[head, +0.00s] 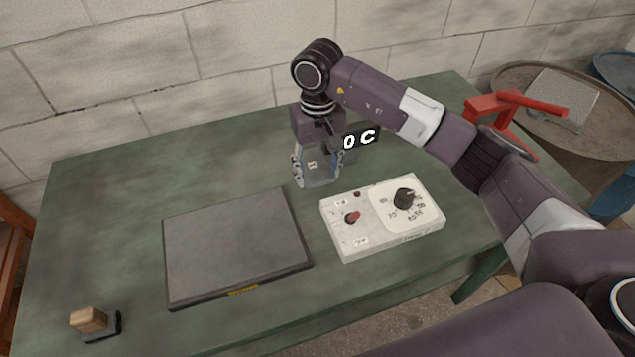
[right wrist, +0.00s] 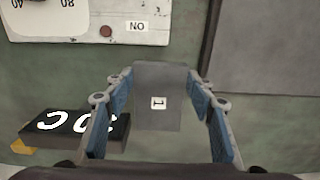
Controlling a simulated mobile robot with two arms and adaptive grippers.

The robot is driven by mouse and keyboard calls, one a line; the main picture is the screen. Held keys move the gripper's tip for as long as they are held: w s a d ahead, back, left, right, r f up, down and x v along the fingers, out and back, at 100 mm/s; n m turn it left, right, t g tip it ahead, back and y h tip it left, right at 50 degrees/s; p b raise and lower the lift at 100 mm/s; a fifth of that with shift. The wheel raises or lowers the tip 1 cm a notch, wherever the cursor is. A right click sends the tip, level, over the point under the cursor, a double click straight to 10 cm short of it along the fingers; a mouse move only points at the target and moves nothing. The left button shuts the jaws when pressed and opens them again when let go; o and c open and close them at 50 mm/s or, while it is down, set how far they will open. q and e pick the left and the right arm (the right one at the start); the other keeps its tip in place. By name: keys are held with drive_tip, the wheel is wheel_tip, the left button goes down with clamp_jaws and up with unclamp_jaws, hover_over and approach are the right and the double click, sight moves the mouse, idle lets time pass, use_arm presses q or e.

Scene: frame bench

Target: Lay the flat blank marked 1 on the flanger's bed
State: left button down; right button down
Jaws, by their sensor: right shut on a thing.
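The flat blank marked 1 (right wrist: 158,85) is a small grey plate with a white label, held between the blue-padded fingers of my right gripper (right wrist: 158,105). In the head view the right gripper (head: 318,172) points down, shut on the blank (head: 318,181), above the green table behind the gap between a dark grey slab (head: 236,245) and a white control box (head: 382,217). Nothing in view is labelled as the flanger; I cannot tell whether the flat slab or the red lever device (head: 503,112) at the right belongs to it. My left gripper is not in view.
A black display reading 0 C (head: 361,139) is close to the right gripper. A wooden-handled tool (head: 92,322) lies at the front left of the green table (head: 110,210). A round drum top (head: 515,82) with a grey block (head: 562,97) stands at the right. The slab's top is bare.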

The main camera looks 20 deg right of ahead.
sight(317, 197)
wheel_tip(317, 197, down, 2)
drive_tip(key=shift+f, duration=0.2)
wheel_tip(317, 197, down, 3)
drive_tip(key=shift+f+p, duration=0.1)
drive_tip(key=shift+p, duration=0.65)
drive_tip(key=shift+f, duration=0.35)
drive_tip(key=shift+f+b, duration=0.2)
drive_tip(key=shift+b, duration=0.1)
drive_tip(key=c, duration=0.9)
unclamp_jaws()
drive_tip(key=shift+r, duration=0.1)
